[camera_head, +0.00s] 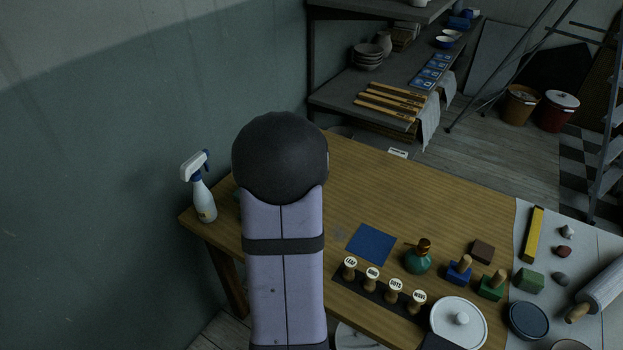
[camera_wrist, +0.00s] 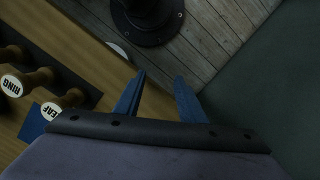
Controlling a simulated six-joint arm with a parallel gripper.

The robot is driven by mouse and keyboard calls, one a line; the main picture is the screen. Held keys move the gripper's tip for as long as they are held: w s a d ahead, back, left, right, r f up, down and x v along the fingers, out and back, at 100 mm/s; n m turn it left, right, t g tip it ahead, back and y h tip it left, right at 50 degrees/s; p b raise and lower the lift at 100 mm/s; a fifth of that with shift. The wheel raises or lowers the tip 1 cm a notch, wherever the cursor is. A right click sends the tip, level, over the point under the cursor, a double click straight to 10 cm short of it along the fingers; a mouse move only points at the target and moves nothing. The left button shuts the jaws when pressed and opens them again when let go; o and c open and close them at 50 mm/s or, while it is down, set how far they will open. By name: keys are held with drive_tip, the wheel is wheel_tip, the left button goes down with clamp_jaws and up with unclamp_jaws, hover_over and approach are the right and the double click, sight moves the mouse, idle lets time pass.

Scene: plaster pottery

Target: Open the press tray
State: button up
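I cannot surely pick out the press tray in either view. A small white label (camera_head: 398,152) with unreadable print shows at the far edge of the wooden table (camera_head: 440,200). My gripper shows in the wrist view (camera_wrist: 159,78) as two blue fingers, spread apart with nothing between them. They point toward the table's edge and the plank floor. In the head view my arm hides the gripper and part of the table's left side.
Stamps (camera_head: 395,289) stand in a dark rack at the near edge, beside a blue square (camera_head: 371,244). A teal bottle (camera_head: 417,260), a white lidded pot (camera_head: 458,321) and a spray bottle (camera_head: 200,190) stand nearby. The table's back middle is clear.

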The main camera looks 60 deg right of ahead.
drive_tip(key=shift+m+t+h, duration=0.5)
drive_tip(key=shift+m+t, duration=0.2)
drive_tip(key=shift+m, duration=0.1)
drive_tip(key=d+r+p, duration=0.1)
drive_tip(key=d, duration=0.1)
drive_tip(key=d+r+p, duration=0.1)
drive_tip(key=d+r, duration=0.1)
drive_tip(key=d, duration=0.1)
drive_tip(key=d+r+p, duration=0.1)
drive_tip(key=d, duration=0.2)
drive_tip(key=shift+w+d+r+p, duration=0.2)
drive_tip(key=shift+w+d+p, duration=0.1)
drive_tip(key=shift+w, duration=0.1)
drive_tip(key=shift+t+h, duration=0.5)
drive_tip(key=shift+h, duration=0.1)
drive_tip(key=d, duration=0.1)
drive_tip(key=w+d, duration=0.1)
drive_tip(key=d, duration=0.1)
drive_tip(key=w+d, duration=0.1)
drive_tip(key=d, duration=0.1)
drive_tip(key=shift+w+d+r, duration=0.2)
drive_tip(key=shift+d+r, duration=0.05)
drive_tip(key=shift+r, duration=0.1)
drive_tip(key=w+d+r+n+t+h, duration=0.1)
drive_tip(key=w+d+r+n+h, duration=0.1)
drive_tip(key=d, duration=0.6)
drive_tip(key=shift+w+r+n+h, duration=0.4)
drive_tip(key=shift+w+r+n, duration=0.45)
drive_tip(key=shift+w+n, duration=0.3)
drive_tip(key=shift+d+f, duration=0.1)
